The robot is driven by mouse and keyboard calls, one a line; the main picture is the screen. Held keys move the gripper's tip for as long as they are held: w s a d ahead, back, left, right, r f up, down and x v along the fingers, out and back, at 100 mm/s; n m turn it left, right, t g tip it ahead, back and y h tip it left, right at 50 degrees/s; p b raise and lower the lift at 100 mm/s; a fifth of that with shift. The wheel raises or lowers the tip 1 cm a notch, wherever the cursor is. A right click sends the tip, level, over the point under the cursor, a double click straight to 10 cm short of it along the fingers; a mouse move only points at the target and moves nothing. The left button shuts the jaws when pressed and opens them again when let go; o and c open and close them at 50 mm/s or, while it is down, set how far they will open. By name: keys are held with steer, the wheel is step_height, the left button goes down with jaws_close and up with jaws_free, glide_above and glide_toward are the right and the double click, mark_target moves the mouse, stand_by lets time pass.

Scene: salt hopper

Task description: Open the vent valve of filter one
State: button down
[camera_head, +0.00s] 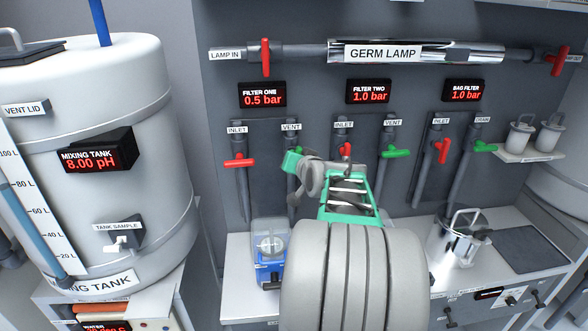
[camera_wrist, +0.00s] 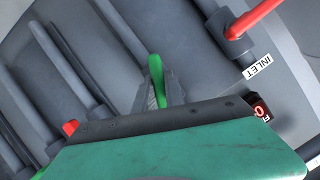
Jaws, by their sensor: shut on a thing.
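Filter one's panel stands under its display (camera_head: 262,95), which reads 0.5 bar. Its vent pipe (camera_head: 291,140) runs down from the VENT label (camera_head: 291,127). My gripper (camera_head: 293,161) is at this pipe, and in the head view it hides most of the vent valve handle. In the wrist view the green handle (camera_wrist: 155,70) sits between the fingers of my gripper (camera_wrist: 158,95), which are shut on it. The handle's exact angle to its pipe is hard to tell. Filter one's red inlet handle (camera_head: 239,162) lies across its pipe, left of my gripper.
Filter two's red inlet handle (camera_head: 346,150) is close to my wrist on the right, and its green vent handle (camera_head: 396,153) is farther right. A blue-based container (camera_head: 270,265) stands on the counter below. The mixing tank (camera_head: 150,100) stands at left.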

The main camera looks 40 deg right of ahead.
steer(key=n+b, duration=0.1)
steer(key=b, duration=0.1)
steer(key=n+g+h+b, duration=0.1)
steer(key=shift+f+n+b, duration=0.2)
steer(key=shift+n+b, duration=0.1)
steer(key=shift+b, duration=0.1)
steer(key=shift+r+n+b, duration=0.1)
steer(key=shift+n+b, duration=0.2)
steer(key=shift+b, duration=0.2)
steer(key=shift+g+h, duration=0.3)
steer(key=c, duration=1.4)
jaws_free()
steer(key=shift+r, duration=0.1)
steer(key=b+v, duration=0.1)
steer(key=v, duration=0.7)
